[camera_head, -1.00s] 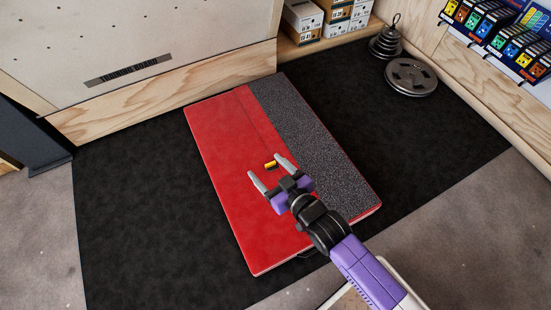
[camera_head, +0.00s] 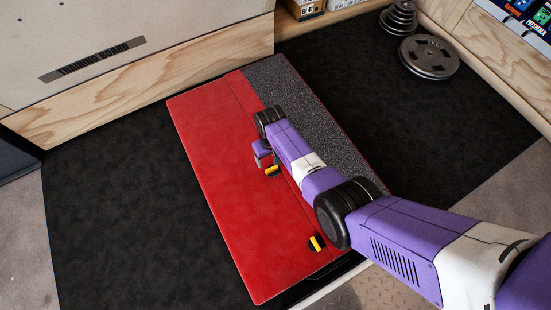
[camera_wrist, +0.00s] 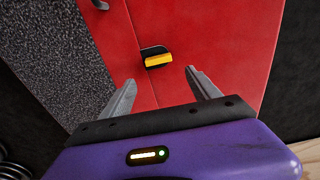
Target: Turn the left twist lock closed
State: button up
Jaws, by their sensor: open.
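A red crash pad (camera_head: 215,150) with a dark grey strip lies flat on the floor mat. Two yellow-and-black twist locks show on the red part: a farther one (camera_head: 272,170) near the middle and a nearer one (camera_head: 316,242) near the front edge. My gripper (camera_head: 264,160) points down at the pad beside the farther lock, its fingers mostly hidden by my arm. In the wrist view my gripper (camera_wrist: 160,76) is open and empty, and one yellow lock (camera_wrist: 158,60) lies just beyond the gap between the fingertips. Its yellow bar lies roughly crosswise there.
Black floor mat (camera_head: 110,215) lies clear left of the pad. A wall panel with a wooden base board (camera_head: 150,95) stands behind. Weight plates (camera_head: 428,57) lie at the upper right. A grey curved piece (camera_wrist: 100,5) shows at the wrist view's top edge.

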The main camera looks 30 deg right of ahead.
aim_at(272, 169)
jog(key=shift+s+g, duration=0.3)
jog(key=shift+s, duration=0.15)
notch_tip(272, 169, down, 8)
jog(key=b, duration=0.5)
jog(key=shift+w+r+b, duration=0.1)
jog(key=shift+w+b, duration=0.05)
jog(key=shift+b, duration=0.15)
jog(key=c, duration=1.4)
